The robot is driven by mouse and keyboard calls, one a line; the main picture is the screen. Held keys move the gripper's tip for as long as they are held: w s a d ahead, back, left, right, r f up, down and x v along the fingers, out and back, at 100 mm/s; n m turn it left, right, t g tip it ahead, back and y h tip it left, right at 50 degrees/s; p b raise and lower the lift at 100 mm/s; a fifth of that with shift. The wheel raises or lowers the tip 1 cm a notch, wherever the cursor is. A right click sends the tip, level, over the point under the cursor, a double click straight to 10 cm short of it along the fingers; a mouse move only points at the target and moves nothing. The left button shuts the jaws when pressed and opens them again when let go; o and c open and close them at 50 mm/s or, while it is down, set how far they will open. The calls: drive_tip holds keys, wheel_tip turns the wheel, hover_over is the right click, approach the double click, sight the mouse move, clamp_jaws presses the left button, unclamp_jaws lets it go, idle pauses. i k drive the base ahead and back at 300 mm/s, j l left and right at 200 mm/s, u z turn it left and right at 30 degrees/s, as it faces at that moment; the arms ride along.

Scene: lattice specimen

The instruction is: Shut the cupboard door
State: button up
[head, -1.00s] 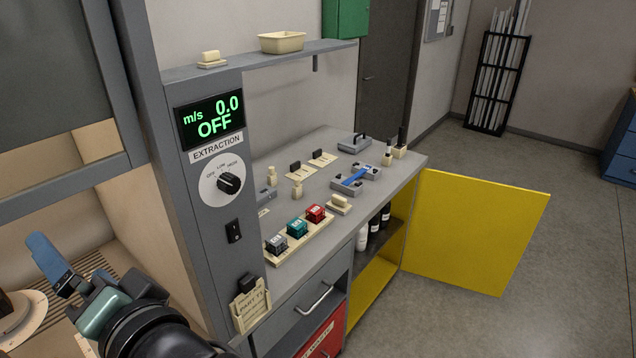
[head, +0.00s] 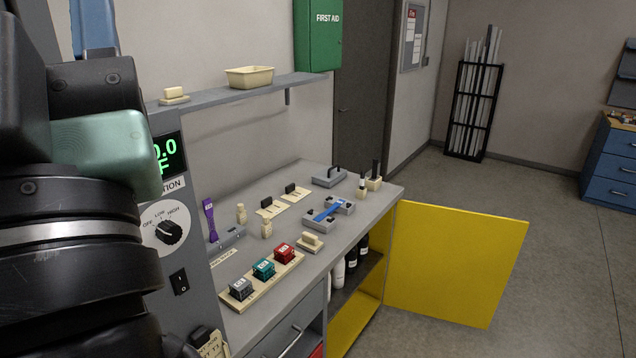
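The yellow cupboard door (head: 455,262) stands wide open at the right end of the bench, swung out over the floor. The cupboard (head: 352,325) has a yellow interior, with several bottles (head: 351,264) on a dark shelf inside. My arm fills the left side of the head view, close to the camera. Only a blue piece at the end of my gripper (head: 94,28) shows at the top left, cut by the frame edge. It is far from the door. Whether the fingers are open or shut cannot be seen.
The bench top (head: 300,222) holds a tray of several coloured blocks (head: 262,280), a purple-handled tool (head: 209,219) and small fixtures. A shelf (head: 225,98) runs above, beside a green first aid box (head: 318,35). The floor (head: 560,240) right of the door is clear.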

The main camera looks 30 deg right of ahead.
sight(445, 264)
drive_tip(key=j+z, duration=0.1)
drive_tip(key=z, duration=1.55)
drive_tip(key=j+z, duration=0.1)
drive_tip(key=j, duration=0.35)
drive_tip(key=k+j+z, duration=0.15)
drive_tip(key=j, duration=0.3)
drive_tip(key=k+j+z, duration=0.1)
drive_tip(key=j, duration=0.4)
